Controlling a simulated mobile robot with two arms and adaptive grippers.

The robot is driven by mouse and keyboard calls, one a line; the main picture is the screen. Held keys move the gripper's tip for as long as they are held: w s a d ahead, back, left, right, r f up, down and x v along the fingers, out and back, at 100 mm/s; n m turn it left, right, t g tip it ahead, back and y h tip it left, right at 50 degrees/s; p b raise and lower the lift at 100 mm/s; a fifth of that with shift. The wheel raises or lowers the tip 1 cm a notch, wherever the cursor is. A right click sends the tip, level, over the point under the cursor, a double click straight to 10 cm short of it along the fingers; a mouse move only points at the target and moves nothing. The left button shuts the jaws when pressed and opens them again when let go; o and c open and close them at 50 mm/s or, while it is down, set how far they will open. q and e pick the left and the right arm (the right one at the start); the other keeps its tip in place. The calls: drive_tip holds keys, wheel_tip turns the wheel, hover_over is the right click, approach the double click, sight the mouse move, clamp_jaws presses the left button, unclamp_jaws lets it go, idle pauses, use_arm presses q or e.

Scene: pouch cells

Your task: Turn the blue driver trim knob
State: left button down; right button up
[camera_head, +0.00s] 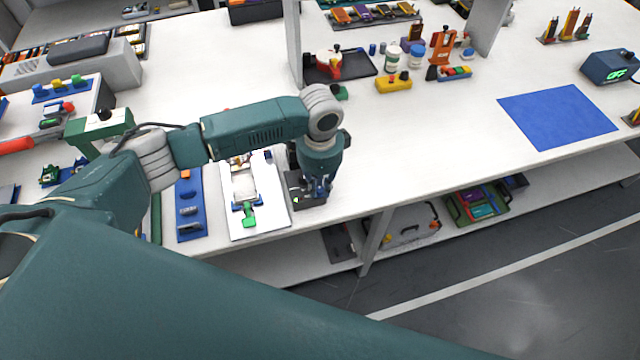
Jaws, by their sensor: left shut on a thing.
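My left gripper (318,187) reaches down from its arm at the front edge of the white bench. It is shut on the blue driver trim knob, at a small dark unit (309,201). The jaws hide most of the knob, so its turn angle cannot be read. My right gripper is not in view.
A white fixture plate (273,212) with a green clamp handle lies just left of the dark unit, and a blue strip (190,226) is farther left. Bottles (392,58) and a yellow block (393,84) stand behind. A blue mat (558,117) lies right; bench between is clear.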

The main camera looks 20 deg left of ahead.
sight(320, 189)
use_arm(q)
drive_tip(key=m+p, duration=0.2)
drive_tip(key=m, duration=0.2)
drive_tip(key=shift+r, duration=0.15)
drive_tip(key=m+p, duration=0.1)
drive_tip(key=m, duration=0.3)
drive_tip(key=shift+m, duration=0.3)
idle(0.3)
drive_tip(key=c, duration=1.6)
unclamp_jaws()
drive_tip(key=shift+c, duration=0.2)
wheel_tip(320, 189, up, 12)
